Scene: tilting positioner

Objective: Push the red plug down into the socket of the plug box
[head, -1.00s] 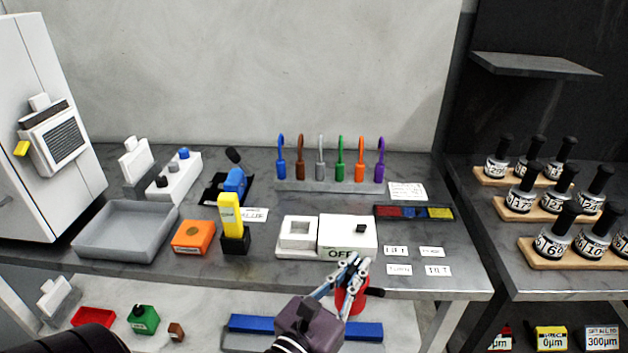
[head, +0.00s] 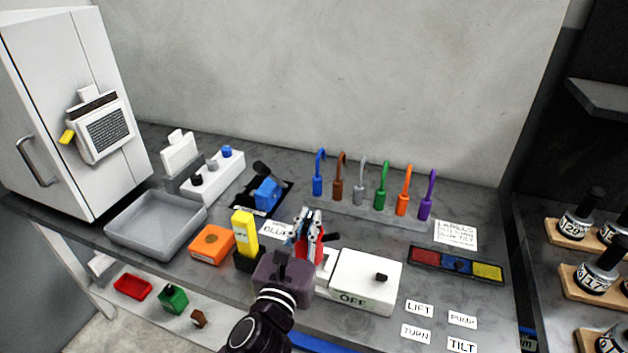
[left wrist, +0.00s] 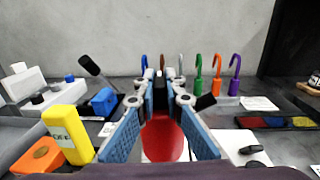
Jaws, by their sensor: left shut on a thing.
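The red plug (head: 319,249) is between the fingers of my left gripper (head: 308,222), which is shut on it. In the left wrist view the red plug (left wrist: 163,140) shows between the blue finger pads. The plug box (head: 365,279) is white, with a black knob and an OFF label, on the table's front part. Its left part, with the socket, is mostly hidden behind my gripper and the plug. In the head view the plug appears over that left part; I cannot tell whether it touches the socket. My right gripper is not in view.
A yellow block in a black holder (head: 245,231) stands close left of my gripper. An orange block (head: 212,243) and a grey tray (head: 114,234) lie further left. Several coloured hooks (head: 382,190) stand behind. Labels (head: 418,309) lie right of the box.

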